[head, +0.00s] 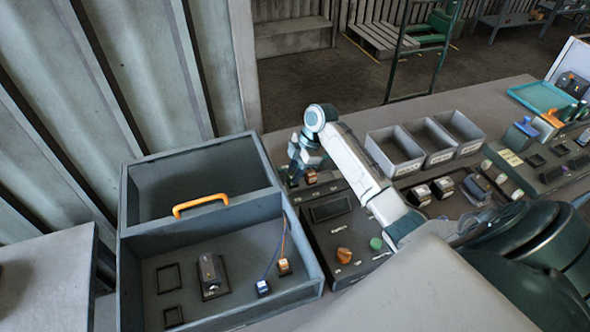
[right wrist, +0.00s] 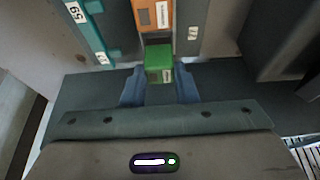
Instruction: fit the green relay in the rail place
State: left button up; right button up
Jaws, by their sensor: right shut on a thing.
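The green relay (right wrist: 158,64) is a small green block with a white label, seen in the right wrist view. My right gripper (right wrist: 159,88) is shut on it, with one blue finger on each side. An orange relay (right wrist: 152,14) sits just beyond it in a grey channel, with a short dark gap (right wrist: 157,38) between the two. I cannot tell whether the green relay touches the rail. In the head view my right gripper (head: 301,165) points down at the far end of the dark panel, beside an orange block (head: 311,178); the green relay is hidden there. My left gripper is not in view.
A grey housing (head: 140,243) with an orange handle (head: 200,205) and loose-wired connectors (head: 283,267) stands left of the panel (head: 325,240). The panel carries an orange knob (head: 343,255) and a green button (head: 376,243). Grey bins (head: 397,152) stand right of my gripper.

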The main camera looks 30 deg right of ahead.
jog(key=shift+f+b, duration=0.4)
jog(key=shift+f, duration=0.3)
dwell(0.6)
jog(key=o, duration=0.9)
jog(key=b+v, duration=0.3)
jog(key=v, duration=0.6)
jog(key=shift+d+r, duration=0.1)
jog(key=shift+d, duration=0.15)
jog(key=shift+d+r+b, duration=0.15)
jog(key=shift+r+b, duration=0.15)
jog(key=shift+r, duration=0.4)
jog(key=shift+s+f, duration=0.1)
